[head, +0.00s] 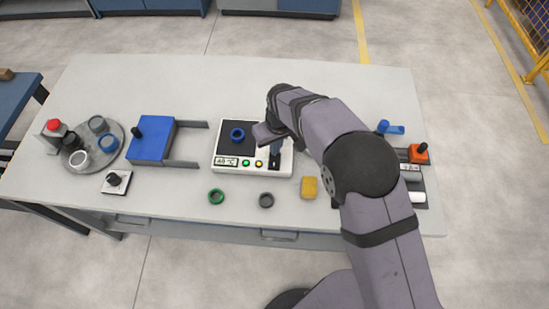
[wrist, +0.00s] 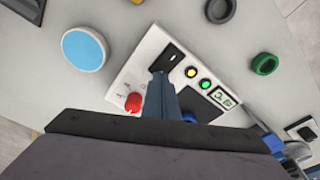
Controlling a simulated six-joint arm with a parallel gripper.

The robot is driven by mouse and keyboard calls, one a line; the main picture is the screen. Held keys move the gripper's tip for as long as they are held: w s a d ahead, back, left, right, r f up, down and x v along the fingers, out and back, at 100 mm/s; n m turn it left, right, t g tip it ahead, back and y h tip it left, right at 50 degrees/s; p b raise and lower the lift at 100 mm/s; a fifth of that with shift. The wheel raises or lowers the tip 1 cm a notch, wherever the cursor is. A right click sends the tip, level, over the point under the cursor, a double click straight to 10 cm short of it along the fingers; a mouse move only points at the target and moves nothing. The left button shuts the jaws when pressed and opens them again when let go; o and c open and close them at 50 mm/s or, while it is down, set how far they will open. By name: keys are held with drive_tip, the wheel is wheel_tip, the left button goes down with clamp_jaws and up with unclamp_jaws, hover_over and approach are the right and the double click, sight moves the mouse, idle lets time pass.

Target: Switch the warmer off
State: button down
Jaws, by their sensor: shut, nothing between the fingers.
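The warmer (head: 226,163) is a white box on the table with a dark plate, a display and lit green and yellow lamps. It also shows in the wrist view (wrist: 150,50), with a red knob (wrist: 133,102) and a black switch panel (wrist: 174,55). A blue ring (head: 237,134) lies on its plate. My gripper (head: 274,161) is shut and empty, pointing down over the warmer's right part. In the wrist view its fingertips (wrist: 159,71) are at the edge of the switch panel. I cannot tell whether they touch it. The fingers hide part of the panel.
A green ring (head: 216,196), a grey ring (head: 266,200) and a yellow block (head: 310,187) lie in front of the warmer. A blue box (head: 151,138) and a round tray (head: 112,157) with several rings stand left. A light-blue disc (wrist: 84,48) is near the warmer.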

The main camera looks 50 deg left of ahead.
drive_tip(key=shift+f+b, duration=0.4)
drive_tip(key=shift+f, duration=0.3)
idle(0.4)
wheel_tip(320, 180, up, 7)
drive_tip(key=p, duration=0.4)
idle(0.6)
idle(0.4)
